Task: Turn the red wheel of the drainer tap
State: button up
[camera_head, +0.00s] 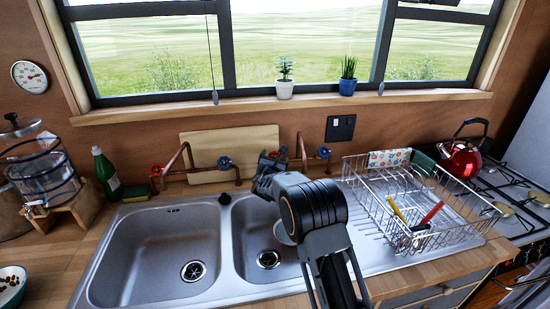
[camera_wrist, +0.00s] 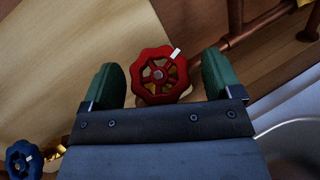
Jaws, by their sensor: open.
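The red wheel (camera_wrist: 160,76) of a tap shows in the wrist view, with a white mark on its upper right rim. The green fingertips of my gripper (camera_wrist: 163,78) stand apart on its left and right, with the wheel between them. I cannot tell whether they touch the rim. In the head view my gripper (camera_head: 270,162) is at the copper pipe behind the right basin and hides this wheel. A blue wheel (camera_head: 324,152) is on the same pipe's right side, near the dish drainer (camera_head: 405,220).
Another tap has a red wheel (camera_head: 156,170) and a blue wheel (camera_head: 224,162); this blue wheel also seems to show in the wrist view (camera_wrist: 22,158). A wooden board (camera_head: 235,143) leans on the wall behind. The double sink (camera_head: 160,250) lies below. A red kettle (camera_head: 464,158) stands at right.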

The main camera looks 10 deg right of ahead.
jog(key=shift+w+d, duration=0.1)
jog(key=shift+w, duration=0.1)
jog(key=shift+c, duration=0.2)
jog(key=c, duration=0.9)
jog(key=shift+m+g+h, duration=0.7)
jog(key=shift+m+h, duration=0.4)
jog(key=shift+m, duration=0.3)
jog(key=shift+m+g+h, duration=0.8)
jog(key=shift+m+g, duration=0.2)
jog(key=shift+m, duration=0.4)
jog(key=o, duration=0.9)
jog(key=shift+o, duration=0.2)
